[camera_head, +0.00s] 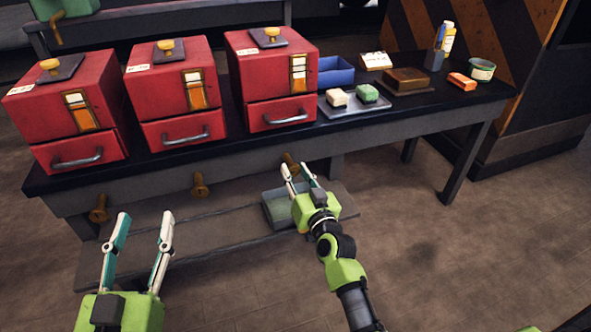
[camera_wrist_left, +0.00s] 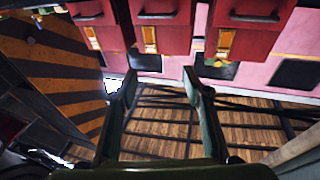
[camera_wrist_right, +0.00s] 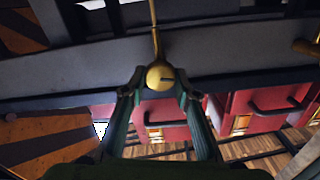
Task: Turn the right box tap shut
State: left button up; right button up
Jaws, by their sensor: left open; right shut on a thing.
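Three red boxes stand in a row on the dark bench. The right box (camera_head: 273,78) has a brass tap (camera_head: 289,160) below it at the bench's front edge. My right gripper (camera_head: 290,172) is at this tap. In the right wrist view the tap's round brass end (camera_wrist_right: 158,76) sits between the fingertips (camera_wrist_right: 160,88), which are shut on it. A thin brass stem runs up from it. The fingers partly hide the tap in the head view. My left gripper (camera_head: 145,215) is open and empty, in front of the bench at the left.
The middle tap (camera_head: 199,186) and left tap (camera_head: 99,210) stick out under the bench edge. A grey-green bin (camera_head: 275,210) sits on the low shelf under my right gripper. A blue bin (camera_head: 336,72), sponges and bottles stand on the bench's right half. The floor in front is clear.

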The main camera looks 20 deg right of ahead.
jog(key=m+p, duration=0.2)
jog(key=m, duration=0.1)
jog(key=shift+d+r, duration=0.1)
jog(key=m+p, duration=0.1)
jog(key=m, duration=0.4)
jog(key=shift+m, duration=0.3)
jog(key=shift+f+m+p, duration=0.2)
jog(key=shift+m+p, duration=0.1)
jog(key=shift+m, duration=0.7)
jog(key=shift+d+m, duration=0.1)
jog(key=shift+m, duration=0.7)
pick_arm(q)
jog(key=s+a+f+g+y, duration=0.1)
jog(key=s+f+g, duration=0.3)
jog(key=f, duration=0.5)
jog(key=s+a+f+g+y, duration=0.2)
jog(key=f+g, duration=0.4)
jog(key=f, duration=0.4)
jog(key=shift+s+a+n+g, duration=0.35)
jog(key=shift+s+a, duration=0.5)
jog(key=shift+s, duration=0.3)
pick_arm(e)
jog(key=shift+f+m, duration=0.15)
jog(key=shift+m, duration=1.45)
pick_arm(q)
jog(key=shift+r, duration=0.1)
pick_arm(e)
jog(key=o, duration=1.1)
jog(key=shift+c, duration=0.2)
